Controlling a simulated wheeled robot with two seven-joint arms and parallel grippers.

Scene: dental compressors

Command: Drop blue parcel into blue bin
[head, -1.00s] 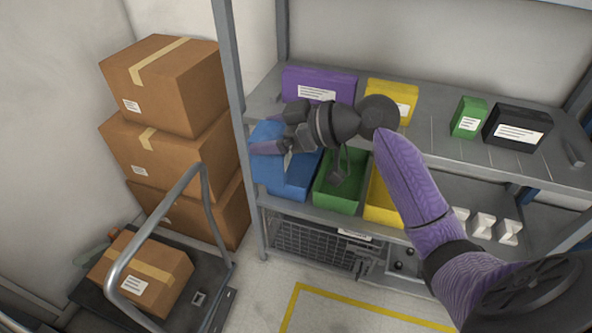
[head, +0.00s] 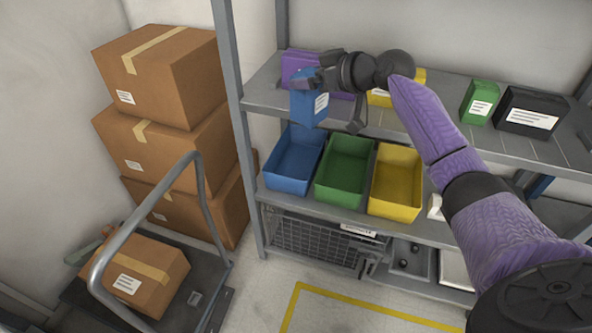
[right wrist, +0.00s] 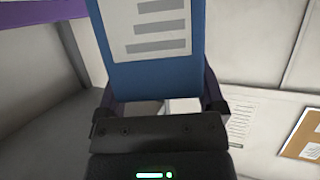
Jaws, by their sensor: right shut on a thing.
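The blue parcel (head: 309,106), a box with a white label, hangs from my right gripper (head: 318,80) in front of the upper shelf's edge. My right gripper is shut on it; in the right wrist view the parcel (right wrist: 157,68) sits between the two fingers (right wrist: 158,100). The blue bin (head: 292,163) stands on the lower shelf at the left end, open and empty as far as I see. The parcel is above the bin's back part, apart from it. My left gripper is not in view.
A green bin (head: 343,172) and a yellow bin (head: 396,182) stand to the right of the blue one. The upper shelf (head: 440,125) holds purple, yellow, green and black boxes. A shelf post (head: 238,135) stands left of the bins. Stacked cartons (head: 165,80) and a trolley (head: 200,290) are further left.

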